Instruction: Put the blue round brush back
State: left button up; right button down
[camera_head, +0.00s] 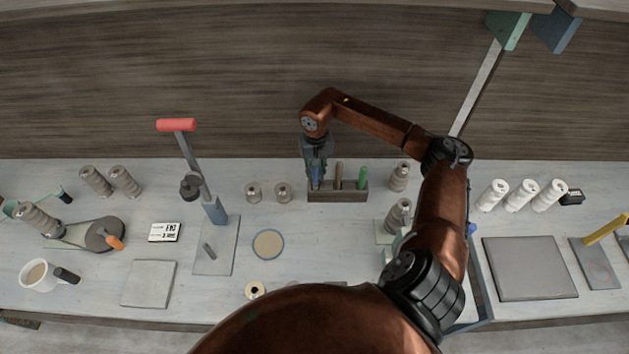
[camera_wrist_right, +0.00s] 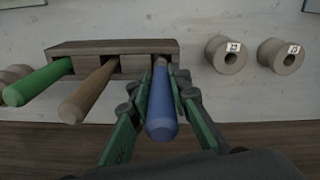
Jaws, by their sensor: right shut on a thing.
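The blue round brush (camera_head: 315,180) stands at the left end of a dark wooden rack (camera_head: 338,196). My right gripper (camera_head: 316,165) comes down from above and is shut on the brush. In the right wrist view the blue handle (camera_wrist_right: 161,110) lies between the two green-sided fingers of the gripper (camera_wrist_right: 158,92). Its lower end meets the end slot of the rack (camera_wrist_right: 112,47); how deep it sits is hidden. My left gripper is not in view.
A brown tool (camera_head: 338,175) and a green tool (camera_head: 362,178) stand in the same rack. A press with a red handle (camera_head: 176,125) is further left. Clear tabletop lies in front of the rack.

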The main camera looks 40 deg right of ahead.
aim_at(315, 183)
notch_tip(315, 183, down, 4)
jog(key=shift+a+r, duration=0.1)
jog(key=shift+r, duration=0.05)
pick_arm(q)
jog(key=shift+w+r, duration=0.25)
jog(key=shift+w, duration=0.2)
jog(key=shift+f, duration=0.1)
pick_arm(e)
jog(key=shift+f, duration=0.2)
jog(key=c, duration=1.8)
grip_release()
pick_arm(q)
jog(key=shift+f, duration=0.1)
pick_arm(e)
jog(key=shift+r, duration=0.1)
